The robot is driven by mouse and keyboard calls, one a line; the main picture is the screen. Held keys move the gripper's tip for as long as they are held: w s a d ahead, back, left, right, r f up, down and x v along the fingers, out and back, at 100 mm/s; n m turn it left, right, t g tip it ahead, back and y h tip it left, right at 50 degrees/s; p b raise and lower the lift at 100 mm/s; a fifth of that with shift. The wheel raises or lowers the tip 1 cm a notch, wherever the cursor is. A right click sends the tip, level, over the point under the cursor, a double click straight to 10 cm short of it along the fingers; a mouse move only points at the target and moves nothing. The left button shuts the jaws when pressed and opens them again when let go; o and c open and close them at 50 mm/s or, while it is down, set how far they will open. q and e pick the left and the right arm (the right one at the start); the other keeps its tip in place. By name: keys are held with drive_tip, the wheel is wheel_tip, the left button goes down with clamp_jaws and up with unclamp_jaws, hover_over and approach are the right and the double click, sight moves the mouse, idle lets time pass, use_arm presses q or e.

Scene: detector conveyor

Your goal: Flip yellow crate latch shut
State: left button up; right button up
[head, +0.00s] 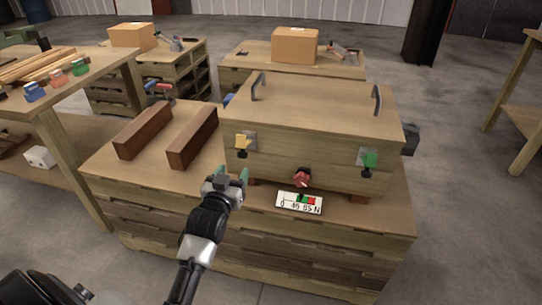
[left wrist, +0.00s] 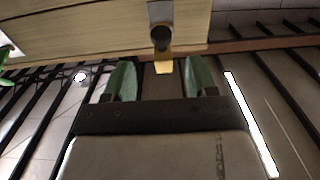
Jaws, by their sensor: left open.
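A wooden crate (head: 275,147) with two dark handles stands on the workbench. Its yellow latch (head: 242,142) is at the left of the front face, on a metal plate with a dark knob below the yellow tab; the tab points up. My left gripper (head: 228,180) is open and empty, in front of the crate and below the yellow latch, apart from it in the head view. In the left wrist view, the yellow tab (left wrist: 164,66) shows between the green fingertips (left wrist: 160,80); whether they touch it I cannot tell. My right gripper is out of view.
A green latch (head: 369,159) is at the crate's right, a red part (head: 302,177) at its lower middle. A label card (head: 299,203) is in front. Two brown wooden blocks (head: 193,137) lie left of the crate. The floor (head: 470,230) at right is clear.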

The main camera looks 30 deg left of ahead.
sight(241, 157)
use_arm(q)
drive_tip(key=b+x, duration=0.1)
drive_tip(key=x, duration=0.8)
drive_tip(key=shift+w+a, duration=0.1)
drive_tip(key=shift+w, duration=0.05)
drive_tip(key=shift+w+a+b, duration=0.1)
drive_tip(key=shift+w+b, duration=0.2)
drive_tip(key=shift+w, duration=0.25)
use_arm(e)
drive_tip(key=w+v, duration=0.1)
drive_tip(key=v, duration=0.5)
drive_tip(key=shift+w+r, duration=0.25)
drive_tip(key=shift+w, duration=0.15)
use_arm(q)
clamp_jaws()
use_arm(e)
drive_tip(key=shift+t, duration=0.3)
